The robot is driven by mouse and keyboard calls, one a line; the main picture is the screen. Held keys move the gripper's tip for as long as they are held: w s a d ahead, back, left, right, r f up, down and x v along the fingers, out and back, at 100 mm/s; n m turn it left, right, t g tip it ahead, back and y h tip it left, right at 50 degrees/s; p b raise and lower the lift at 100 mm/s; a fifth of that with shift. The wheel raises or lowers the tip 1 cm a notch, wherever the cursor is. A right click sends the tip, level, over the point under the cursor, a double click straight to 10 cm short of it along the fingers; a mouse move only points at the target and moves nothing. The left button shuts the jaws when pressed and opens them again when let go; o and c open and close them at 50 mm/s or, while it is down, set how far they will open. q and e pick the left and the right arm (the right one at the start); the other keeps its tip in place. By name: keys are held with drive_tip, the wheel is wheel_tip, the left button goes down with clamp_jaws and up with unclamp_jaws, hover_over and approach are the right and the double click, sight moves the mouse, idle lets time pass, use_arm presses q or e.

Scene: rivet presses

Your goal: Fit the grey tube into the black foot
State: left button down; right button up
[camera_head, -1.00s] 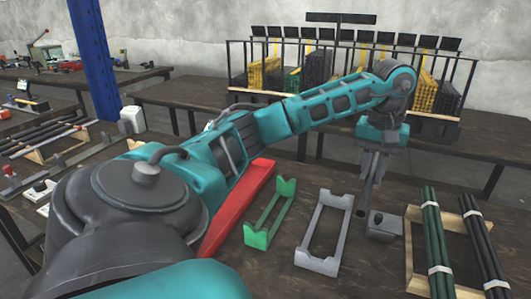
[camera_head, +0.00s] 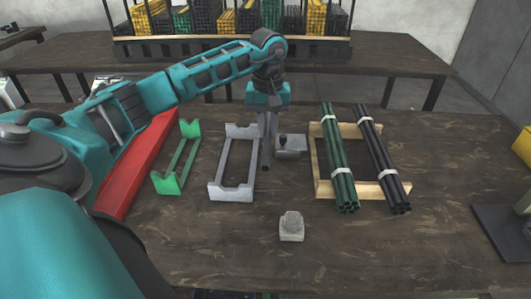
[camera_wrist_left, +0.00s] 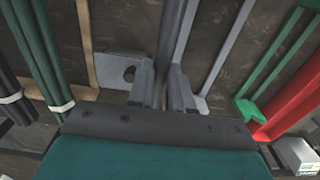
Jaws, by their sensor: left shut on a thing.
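My left gripper (camera_head: 265,128) points down and is shut on the grey tube (camera_head: 265,153). In the left wrist view the tube (camera_wrist_left: 174,38) runs out from between the fingers (camera_wrist_left: 162,92). My right gripper is not in view.
The grey cradle (camera_head: 231,193), a green cradle (camera_head: 164,183) and a red channel (camera_head: 125,178) lie left. Green tubes (camera_head: 338,160) and black tubes (camera_head: 380,160) rest on a wooden frame (camera_head: 318,160) at right. A pale block (camera_head: 291,234) stands in front amid free table.

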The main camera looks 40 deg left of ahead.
use_arm(q)
wheel_tip(320, 180, down, 5)
drive_tip(key=shift+f, duration=0.1)
drive_tip(key=shift+f+b, duration=0.4)
drive_tip(key=shift+f, duration=1.65)
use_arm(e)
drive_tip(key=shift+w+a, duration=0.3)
use_arm(q)
drive_tip(key=shift+f, duration=0.15)
drive_tip(key=c, duration=1.3)
unclamp_jaws()
